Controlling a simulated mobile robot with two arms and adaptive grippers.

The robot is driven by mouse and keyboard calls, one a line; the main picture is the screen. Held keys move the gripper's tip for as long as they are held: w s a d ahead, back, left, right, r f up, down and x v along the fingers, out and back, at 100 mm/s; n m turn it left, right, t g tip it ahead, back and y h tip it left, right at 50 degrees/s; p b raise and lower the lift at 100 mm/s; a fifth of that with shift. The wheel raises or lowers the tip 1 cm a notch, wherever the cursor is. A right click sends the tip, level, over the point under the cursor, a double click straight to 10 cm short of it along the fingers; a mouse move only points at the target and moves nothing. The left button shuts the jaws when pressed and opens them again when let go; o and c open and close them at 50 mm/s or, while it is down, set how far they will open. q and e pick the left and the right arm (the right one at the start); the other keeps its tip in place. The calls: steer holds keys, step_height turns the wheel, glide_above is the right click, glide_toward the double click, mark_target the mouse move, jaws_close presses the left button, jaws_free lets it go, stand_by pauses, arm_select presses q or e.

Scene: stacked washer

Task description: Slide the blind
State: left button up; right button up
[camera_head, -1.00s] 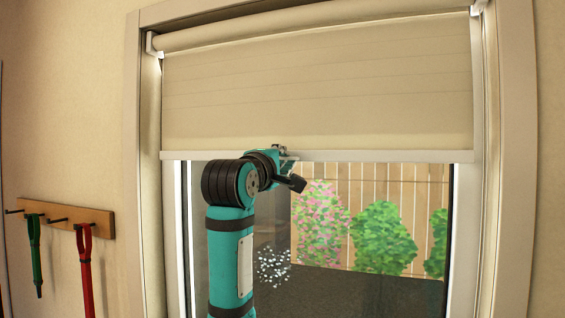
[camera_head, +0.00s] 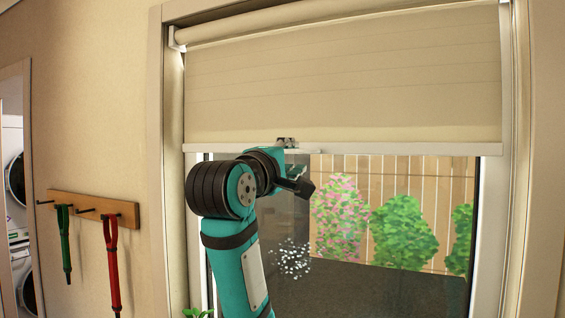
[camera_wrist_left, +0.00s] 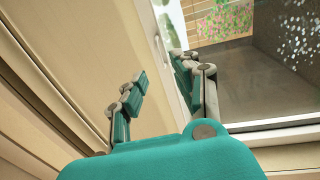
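The beige roller blind (camera_head: 345,90) hangs partly lowered over the upper part of a window. Its pale bottom bar (camera_head: 400,149) is level. My left gripper (camera_head: 287,143) is at this bar, left of its middle, with a fingertip showing just above it. In the left wrist view my left gripper's two fingers (camera_wrist_left: 158,68) are apart. The bottom bar (camera_wrist_left: 166,50) runs through the gap between them in the picture; contact cannot be told. The blind fabric (camera_wrist_left: 75,60) fills the left of that view. My right gripper is not in view.
Below the blind is window glass (camera_head: 390,285), with bushes and a fence outside. A wooden hook rack (camera_head: 90,207) with a green strap (camera_head: 65,245) and a red strap (camera_head: 111,265) is on the left wall. Stacked white washers (camera_head: 15,180) show beyond a doorway at far left.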

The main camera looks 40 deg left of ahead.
arm_select(q)
steer(key=shift+v, duration=2.2)
